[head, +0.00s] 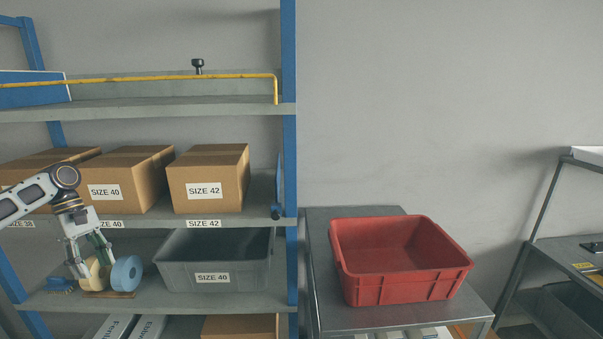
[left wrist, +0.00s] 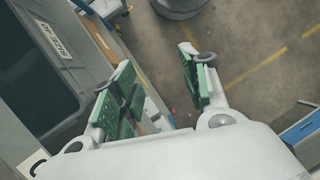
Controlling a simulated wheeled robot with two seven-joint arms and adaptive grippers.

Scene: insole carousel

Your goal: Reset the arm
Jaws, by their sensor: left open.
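My left gripper (head: 92,262) hangs at the lower left of the head view, its arm coming in from the left. Its fingers point down, in front of the shelf rack. In the head view the fingers partly cover a cream tape roll (head: 96,272) beside a blue one (head: 126,273). My right gripper is in neither view.
A red empty crate (head: 400,290) stands on a metal table (head: 321,300) to the right. Open floor (left wrist: 245,50) lies beside the rack.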

